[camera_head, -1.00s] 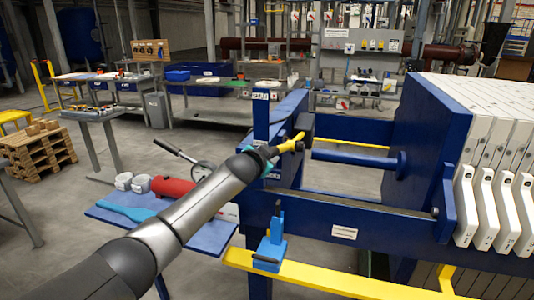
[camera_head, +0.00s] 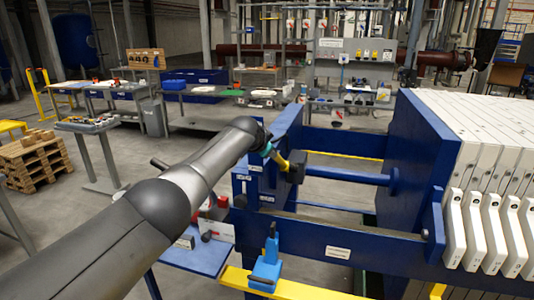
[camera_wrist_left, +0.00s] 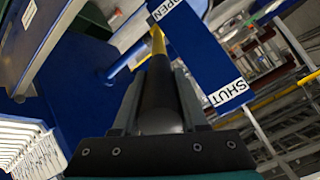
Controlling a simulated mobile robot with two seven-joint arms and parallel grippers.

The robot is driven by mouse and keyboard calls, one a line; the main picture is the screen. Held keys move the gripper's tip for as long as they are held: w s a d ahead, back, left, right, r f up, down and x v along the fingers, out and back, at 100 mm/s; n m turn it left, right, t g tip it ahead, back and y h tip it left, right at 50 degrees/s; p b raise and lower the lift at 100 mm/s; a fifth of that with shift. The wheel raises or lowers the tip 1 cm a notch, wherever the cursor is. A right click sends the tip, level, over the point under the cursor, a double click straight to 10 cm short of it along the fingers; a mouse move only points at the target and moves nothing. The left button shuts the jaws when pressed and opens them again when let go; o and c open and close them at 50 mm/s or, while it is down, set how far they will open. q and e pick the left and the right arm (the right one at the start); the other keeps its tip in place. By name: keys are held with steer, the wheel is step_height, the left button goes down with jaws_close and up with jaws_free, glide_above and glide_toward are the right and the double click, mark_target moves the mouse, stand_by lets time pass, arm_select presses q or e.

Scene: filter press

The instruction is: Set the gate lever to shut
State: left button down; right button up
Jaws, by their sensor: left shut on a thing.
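The gate lever is a yellow bar (camera_head: 279,159) with a dark grip, running to a black block (camera_head: 297,166) on the blue press frame. In the left wrist view my left gripper (camera_wrist_left: 158,75) is shut around the lever's dark grip (camera_wrist_left: 158,98). The yellow bar (camera_wrist_left: 158,43) runs on past the fingertips towards the OPEN label (camera_wrist_left: 168,9). The SHUT label (camera_wrist_left: 228,92) is at the other end of the blue plate (camera_wrist_left: 195,55), away from the bar. In the head view my left gripper (camera_head: 267,149) is at the lever; its fingers are hard to make out. My right gripper is out of view.
White filter plates (camera_head: 482,220) fill the right side behind a blue press plate (camera_head: 425,145). A blue bracket (camera_head: 267,268) stands on the yellow rail (camera_head: 295,288) below the arm. A blue shelf (camera_head: 205,258) is partly hidden under my arm.

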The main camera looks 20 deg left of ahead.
arm_select(q)
steer(key=shift+w+r+g, duration=0.25)
steer(key=shift+r+g, duration=0.05)
steer(key=shift+r, duration=0.1)
steer(key=shift+d+r, duration=0.1)
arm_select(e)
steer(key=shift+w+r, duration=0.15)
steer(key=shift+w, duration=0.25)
arm_select(q)
steer(key=shift+w+r, duration=0.15)
steer(key=shift+r, duration=0.15)
steer(key=c, duration=0.8)
jaws_free()
steer(key=o, duration=0.4)
steer(key=shift+w+f, duration=0.1)
steer(key=shift+f, duration=0.05)
steer(key=shift+c, duration=0.2)
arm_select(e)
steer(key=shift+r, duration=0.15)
